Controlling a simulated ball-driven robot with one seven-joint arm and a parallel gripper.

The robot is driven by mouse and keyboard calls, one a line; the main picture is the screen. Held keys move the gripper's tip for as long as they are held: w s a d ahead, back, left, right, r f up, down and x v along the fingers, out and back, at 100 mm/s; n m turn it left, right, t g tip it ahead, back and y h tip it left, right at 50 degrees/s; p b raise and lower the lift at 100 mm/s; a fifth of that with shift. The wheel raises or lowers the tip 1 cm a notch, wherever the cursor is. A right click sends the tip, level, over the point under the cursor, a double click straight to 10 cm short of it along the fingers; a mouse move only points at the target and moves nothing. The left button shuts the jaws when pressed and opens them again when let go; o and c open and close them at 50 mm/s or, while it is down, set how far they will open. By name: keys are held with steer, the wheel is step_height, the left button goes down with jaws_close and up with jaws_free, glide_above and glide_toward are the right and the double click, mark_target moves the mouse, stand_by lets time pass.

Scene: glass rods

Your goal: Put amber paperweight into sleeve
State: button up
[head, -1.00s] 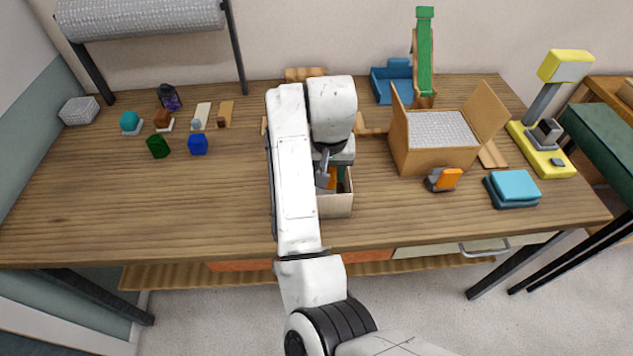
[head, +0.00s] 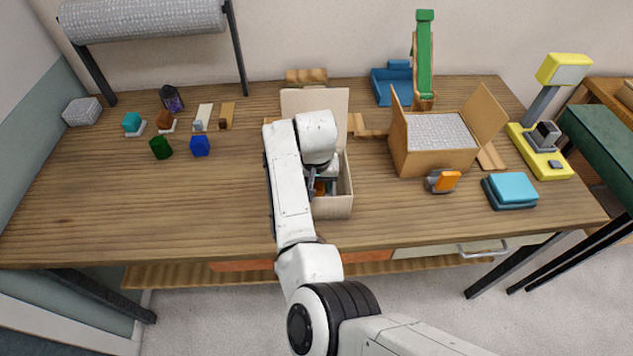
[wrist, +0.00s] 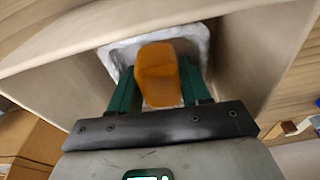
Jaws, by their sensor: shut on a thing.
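The amber paperweight (wrist: 160,75) is an orange-brown block, seen up close in the wrist view. My gripper (wrist: 158,82) is shut on it, with a green finger on each side. A pale grey, padded-looking sleeve (wrist: 196,36) is behind and around the block's far end inside a cream box. I cannot tell how deep the block sits in it. In the head view the cream box (head: 334,207) stands open at the table's middle front, its lid raised behind. My gripper (head: 319,184) reaches down into it, and my arm hides its left part.
An open cardboard box (head: 432,160) with grey padding stands to the right. Small blocks, including a blue one (head: 200,145), stand at the left. The left front table is clear.

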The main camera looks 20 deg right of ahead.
mark_target(317, 187)
steer(key=shift+f, duration=0.25)
steer(key=o, duration=1)
steer(key=shift+c, duration=0.2)
steer(key=shift+r, duration=0.45)
step_height(317, 187, up, 12)
steer(key=s+b, duration=0.1)
steer(key=shift+s+a+f+b, duration=0.25)
steer(key=shift+s+a+b, duration=0.05)
steer(key=shift+a+b, duration=0.05)
